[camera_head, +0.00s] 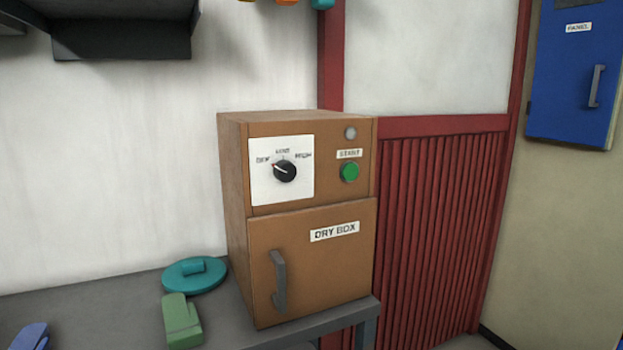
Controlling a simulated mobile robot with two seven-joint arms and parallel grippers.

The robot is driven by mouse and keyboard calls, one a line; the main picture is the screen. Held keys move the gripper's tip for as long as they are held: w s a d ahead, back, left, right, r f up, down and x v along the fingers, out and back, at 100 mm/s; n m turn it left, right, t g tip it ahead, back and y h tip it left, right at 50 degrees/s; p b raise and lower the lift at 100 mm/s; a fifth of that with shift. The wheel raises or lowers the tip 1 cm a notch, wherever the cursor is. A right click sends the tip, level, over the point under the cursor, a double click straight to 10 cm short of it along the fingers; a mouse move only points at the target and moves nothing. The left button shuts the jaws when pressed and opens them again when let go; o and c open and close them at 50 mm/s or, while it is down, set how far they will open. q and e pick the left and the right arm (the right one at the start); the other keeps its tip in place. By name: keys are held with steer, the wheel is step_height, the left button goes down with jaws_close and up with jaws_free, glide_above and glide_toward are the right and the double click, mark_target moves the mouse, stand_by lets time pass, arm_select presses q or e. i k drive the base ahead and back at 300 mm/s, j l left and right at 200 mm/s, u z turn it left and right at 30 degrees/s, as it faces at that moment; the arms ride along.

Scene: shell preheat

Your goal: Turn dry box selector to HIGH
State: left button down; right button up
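The dry box (312,262) is a brown cabinet standing on a grey bench, with a "DRY BOX" label on its closed door. Its black selector knob (286,172) sits on a white dial plate (283,192) at the upper left of the front. The plate has three printed positions around the top of the knob. The knob's red and white pointer mark points up and left, toward the left label. A green start button (349,172) and a grey round lamp (350,133) are right of the plate. Neither of my grippers is in view.
The grey bench (100,299) holds a teal round lid-like piece (195,276), a green block-like piece (181,321) and a blue piece (31,336) left of the box. A dark shelf (122,38) hangs upper left. A blue panel (569,85) is on the right wall.

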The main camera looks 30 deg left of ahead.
mark_target(284, 170)
steer(key=u, duration=1.25)
